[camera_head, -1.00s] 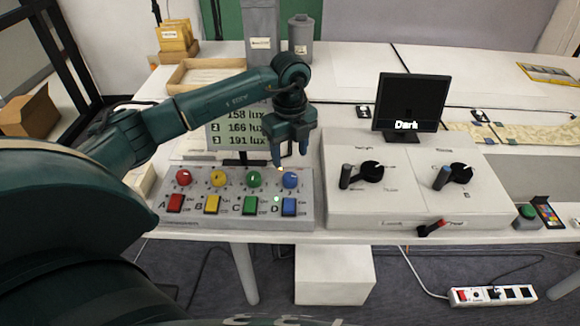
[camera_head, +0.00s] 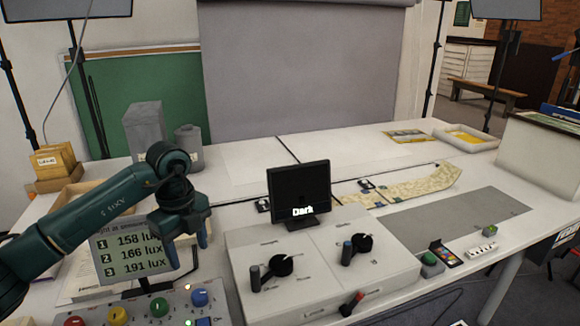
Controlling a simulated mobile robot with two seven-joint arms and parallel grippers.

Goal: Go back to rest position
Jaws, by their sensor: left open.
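My left gripper (camera_head: 189,258) hangs fingers down over the right part of the button panel (camera_head: 222,312), above the blue knob. Its fingers are apart and nothing shows between them. The panel has red (camera_head: 75,322), yellow (camera_head: 117,315), green (camera_head: 159,307) and blue (camera_head: 200,297) round knobs; its front is cut off by the frame. Behind my gripper, a light-sensor display (camera_head: 120,262) reads 158, 166 and 191 lux, partly covered by my arm. My right gripper does not show.
A white control box (camera_head: 320,262) with two black dials stands right of my gripper, with a small black monitor (camera_head: 299,192) reading "Dark" behind it. Grey canisters (camera_head: 145,128) stand behind my arm. A patterned strip (camera_head: 420,187) and a grey mat (camera_head: 460,217) lie at the right.

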